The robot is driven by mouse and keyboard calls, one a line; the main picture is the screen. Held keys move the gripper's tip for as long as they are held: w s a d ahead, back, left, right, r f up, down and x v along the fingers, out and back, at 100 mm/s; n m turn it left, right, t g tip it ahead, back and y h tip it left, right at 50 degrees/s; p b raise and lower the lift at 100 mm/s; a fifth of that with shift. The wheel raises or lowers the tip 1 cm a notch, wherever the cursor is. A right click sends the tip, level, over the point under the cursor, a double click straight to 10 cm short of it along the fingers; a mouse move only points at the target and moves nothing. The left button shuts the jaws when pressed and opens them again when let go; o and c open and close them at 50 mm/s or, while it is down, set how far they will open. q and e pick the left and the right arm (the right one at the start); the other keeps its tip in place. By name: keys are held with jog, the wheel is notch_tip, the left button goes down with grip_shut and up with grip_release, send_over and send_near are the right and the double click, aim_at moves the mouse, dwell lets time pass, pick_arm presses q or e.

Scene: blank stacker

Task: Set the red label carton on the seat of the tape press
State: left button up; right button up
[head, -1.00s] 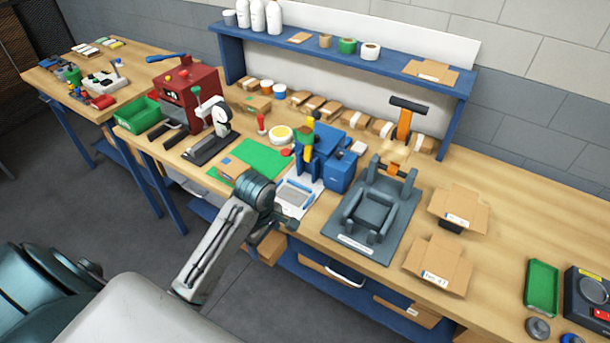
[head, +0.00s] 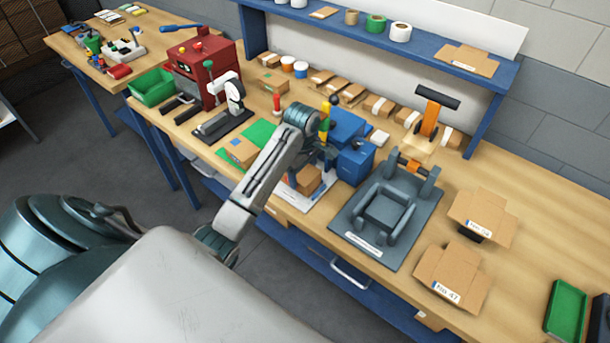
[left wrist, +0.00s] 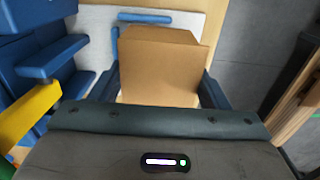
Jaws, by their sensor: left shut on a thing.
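My left gripper (head: 306,186) is shut on a plain brown carton (head: 308,179), over the white sheet at the bench's front edge. In the left wrist view the carton (left wrist: 160,65) sits between the two blue fingers. No red label shows on its visible faces. The tape press (head: 345,225) stands to the right of the carton, with a grey base, an empty grey cradle-like seat (head: 386,208), and an orange lever with a black handle (head: 437,97). My right gripper is not in view.
A blue machine (head: 355,160) with a yellow part stands close beside my left gripper, between it and the press. Two open cartons (head: 484,214) (head: 450,275) lie right of the press. A carton with a blue label (head: 238,152) lies on a green mat. A shelf (head: 460,85) overhangs the back.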

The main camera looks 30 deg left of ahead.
pick_arm(q)
jog(key=shift+w+a+r, duration=0.1)
jog(key=shift+w, duration=0.3)
jog(key=shift+w+a, duration=0.15)
jog(key=shift+w, duration=0.25)
notch_tip(320, 180, down, 3)
jog(key=shift+f+p, duration=0.2)
jog(key=shift+p, duration=1.05)
jog(key=shift+f, duration=0.2)
jog(key=o, duration=1)
jog(key=shift+f, duration=0.1)
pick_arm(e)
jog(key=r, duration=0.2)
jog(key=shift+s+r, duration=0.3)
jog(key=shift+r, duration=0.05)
